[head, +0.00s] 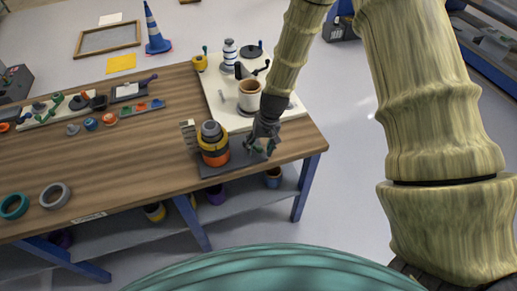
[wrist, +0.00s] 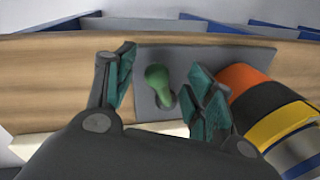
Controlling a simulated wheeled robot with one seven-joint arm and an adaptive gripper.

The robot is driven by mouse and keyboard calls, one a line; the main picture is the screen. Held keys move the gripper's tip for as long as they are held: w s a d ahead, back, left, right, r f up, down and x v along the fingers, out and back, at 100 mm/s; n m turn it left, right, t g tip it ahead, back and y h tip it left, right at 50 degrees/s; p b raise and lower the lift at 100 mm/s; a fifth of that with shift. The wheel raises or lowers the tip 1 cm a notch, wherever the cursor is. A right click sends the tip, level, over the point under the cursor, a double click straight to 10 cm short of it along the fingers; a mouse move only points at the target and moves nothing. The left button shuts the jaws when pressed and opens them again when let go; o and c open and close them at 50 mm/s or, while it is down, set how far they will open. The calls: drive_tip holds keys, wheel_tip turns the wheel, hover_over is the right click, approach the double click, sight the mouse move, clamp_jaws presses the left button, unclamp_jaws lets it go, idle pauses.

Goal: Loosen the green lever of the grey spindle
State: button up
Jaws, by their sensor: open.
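The green lever (wrist: 156,80) shows in the wrist view, with a rounded knob, on a dark grey base plate (wrist: 210,57). My gripper (wrist: 165,64) is open, with its teal-padded fingers on either side of the lever in the picture. I cannot tell whether they touch it. A stack of orange, black and yellow rolls (wrist: 262,105) stands on the plate to the right of the fingers. In the head view, my gripper (head: 260,144) is over the right part of the plate (head: 216,169), beside the rolls (head: 213,145). The spindle is largely hidden by the rolls, and the gripper obscures the lever there.
The plate is near the front right edge of the wooden table (head: 150,150). Loose rings (head: 55,196) lie at left. The table's middle is clear.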

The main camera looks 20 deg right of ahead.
drive_tip(key=shift+a+f, duration=0.25)
drive_tip(key=shift+f, duration=0.9)
